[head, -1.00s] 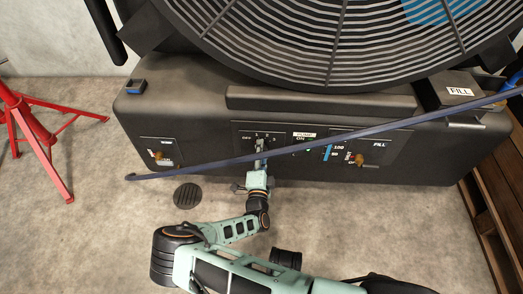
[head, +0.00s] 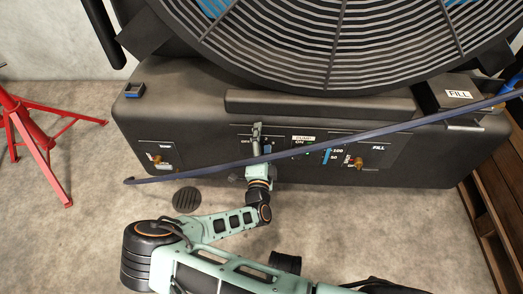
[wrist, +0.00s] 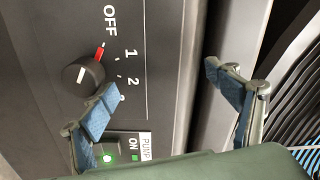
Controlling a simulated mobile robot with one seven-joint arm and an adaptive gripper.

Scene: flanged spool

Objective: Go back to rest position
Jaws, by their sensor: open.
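My gripper (head: 256,132) is in front of the control panel on the dark machine base (head: 430,155), below the big fan grille. In the wrist view its blue-padded fingers (wrist: 158,88) are spread wide with nothing between them. A pump button (wrist: 108,158) is lit green. In the head view my gripper covers part of the panel.
A long dark-blue bar or hose (head: 390,128) runs diagonally across the panel, close to my arm. A red stand (head: 40,140) is at left. A wooden pallet (head: 490,215) is at right.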

